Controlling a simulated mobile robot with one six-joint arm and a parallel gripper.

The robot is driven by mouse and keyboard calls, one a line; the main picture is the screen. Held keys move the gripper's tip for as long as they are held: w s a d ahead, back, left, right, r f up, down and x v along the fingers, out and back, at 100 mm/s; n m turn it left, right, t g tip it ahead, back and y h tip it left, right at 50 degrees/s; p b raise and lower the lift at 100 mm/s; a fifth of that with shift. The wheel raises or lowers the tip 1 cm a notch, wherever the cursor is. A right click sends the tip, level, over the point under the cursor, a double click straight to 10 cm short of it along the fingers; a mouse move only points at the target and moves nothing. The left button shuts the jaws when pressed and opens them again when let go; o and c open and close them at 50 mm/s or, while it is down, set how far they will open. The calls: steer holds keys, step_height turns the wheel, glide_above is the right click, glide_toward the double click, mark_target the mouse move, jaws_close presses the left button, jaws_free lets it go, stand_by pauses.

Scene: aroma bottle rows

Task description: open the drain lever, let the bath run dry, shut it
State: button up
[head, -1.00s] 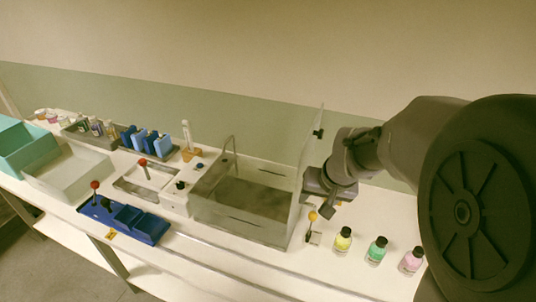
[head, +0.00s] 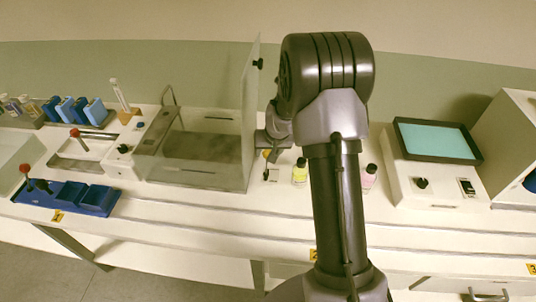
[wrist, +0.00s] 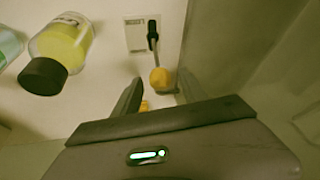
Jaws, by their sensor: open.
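The drain lever has a yellow ball (head: 266,154) on a thin dark stem, standing just right of the bath. In the wrist view the yellow ball (wrist: 160,78) lies between and slightly beyond my fingertips, with its stem running up to a dark pivot on a pale plate (wrist: 140,34). My gripper (wrist: 157,88) is open around the ball's near side, and I cannot tell whether either finger touches it. In the head view my gripper (head: 272,143) is right above the lever. The bath (head: 150,172) is clear-walled with a grey-brown inside; its liquid level is unclear.
A clear upright panel (head: 250,110) stands at the bath's right side, close to my gripper. A yellow bottle (head: 299,173) and a pink bottle (head: 369,177) stand to the right. A teal-topped device (head: 437,140) stands far right.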

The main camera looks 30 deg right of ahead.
steer(key=shift+w+f, duration=0.1)
jaws_close()
stand_by(1.4)
